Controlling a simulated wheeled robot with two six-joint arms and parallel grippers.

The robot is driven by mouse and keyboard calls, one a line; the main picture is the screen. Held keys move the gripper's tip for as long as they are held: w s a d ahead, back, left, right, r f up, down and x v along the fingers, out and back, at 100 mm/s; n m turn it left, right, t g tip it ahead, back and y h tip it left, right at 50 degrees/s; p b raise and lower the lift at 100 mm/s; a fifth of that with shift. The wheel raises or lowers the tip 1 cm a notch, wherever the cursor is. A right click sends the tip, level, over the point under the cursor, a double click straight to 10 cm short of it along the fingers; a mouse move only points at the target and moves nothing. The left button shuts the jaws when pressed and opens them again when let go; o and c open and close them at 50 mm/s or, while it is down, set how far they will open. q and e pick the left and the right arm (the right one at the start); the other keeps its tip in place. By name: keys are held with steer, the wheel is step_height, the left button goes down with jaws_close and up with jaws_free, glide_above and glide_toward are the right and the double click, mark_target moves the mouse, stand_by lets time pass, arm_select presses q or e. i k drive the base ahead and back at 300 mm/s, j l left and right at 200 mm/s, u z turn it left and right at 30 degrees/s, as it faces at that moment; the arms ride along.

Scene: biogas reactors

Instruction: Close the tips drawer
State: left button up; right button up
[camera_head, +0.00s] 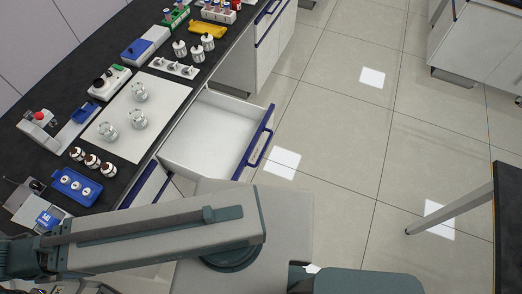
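An open white drawer (215,136) with a blue front edge and a blue handle (257,150) sticks out from under the black bench, left of the picture's middle. The drawer looks empty inside, and no label shows on it. A large grey and teal link of my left arm crosses the lower left, below the drawer. Part of my other arm shows at the bottom edge. Neither of my grippers is in view, and nothing of mine is seen touching the drawer.
The black bench (134,32) holds a white mat (166,97) with several glass flasks, brown bottles (92,161), a blue tray (64,184) and small devices. Tiled floor (335,120) right of the drawer is clear. A dark-topped table (507,215) stands at the right edge.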

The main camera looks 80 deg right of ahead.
mark_target(220, 136)
steer(key=k+z, duration=0.35)
steer(key=i+z, duration=0.1)
steer(key=z, duration=2.1)
steer(key=k+l+u, duration=0.2)
steer(key=i+l, duration=0.1)
